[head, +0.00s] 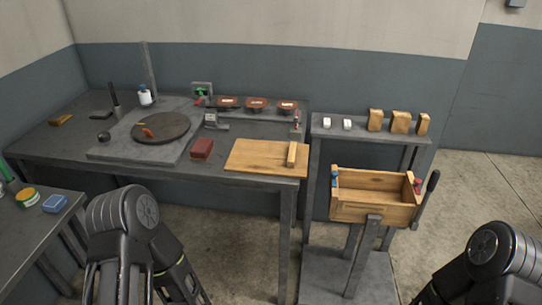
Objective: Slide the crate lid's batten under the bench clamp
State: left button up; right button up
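The crate lid (258,154) is a flat wooden board lying at the right front of the dark workbench. Its batten (292,153) is a short raised wooden strip near the lid's right end. A small upright fitting with a red part (296,124), which looks like the bench clamp, stands at the bench's right edge just behind the batten. The batten's far end appears close to it but not under it; its jaw is too small to make out. Dark links of my two arms show low left and low right, away from the lid. Neither gripper is visible.
A red-brown block (201,149) lies left of the lid, and a round dark turntable (161,128) beyond it. Several red discs line the bench back. Right of the bench, an open wooden crate (374,212) sits on a stand below a shelf (345,133) with wooden blocks.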

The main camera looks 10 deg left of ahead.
aim_at(282, 159)
jog(key=i+l+u, duration=0.1)
jog(key=l, duration=0.25)
jog(key=i+l+u, duration=0.1)
jog(key=i+l, duration=0.15)
jog(key=l, duration=0.15)
jog(key=i+l+u, duration=0.1)
jog(key=l, duration=0.3)
jog(key=i+l, duration=0.2)
jog(key=l, duration=0.25)
jog(key=i+l+u, duration=0.15)
jog(key=l, duration=0.25)
jog(key=i+l+u, duration=0.1)
jog(key=l, duration=0.3)
